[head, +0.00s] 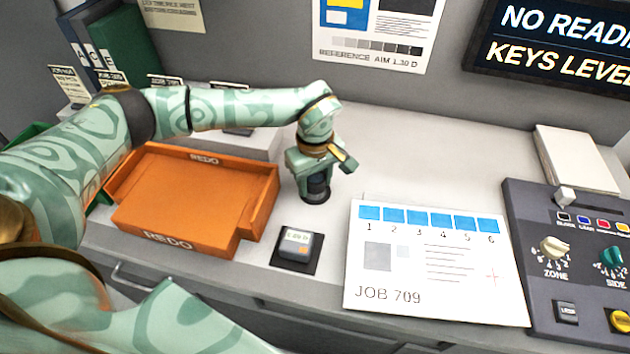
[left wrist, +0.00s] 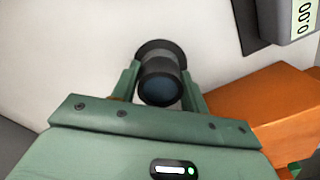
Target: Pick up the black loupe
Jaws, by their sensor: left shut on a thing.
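The black loupe (head: 317,190) stands upright on the grey counter, just right of the orange tray. My left gripper (head: 316,178) comes down on it from above and is shut on it, hiding its upper part in the head view. In the left wrist view the loupe (left wrist: 161,82) sits between the two green fingers of my left gripper (left wrist: 158,88), its dark lens facing the camera and its wider base beyond. I cannot tell whether its base touches the counter. My right gripper is not in view.
The orange REDO tray (head: 190,240) lies to the left. The JOB 709 sheet (head: 430,270) and a control console (head: 570,240) are to the right. The counter behind the sheet is clear.

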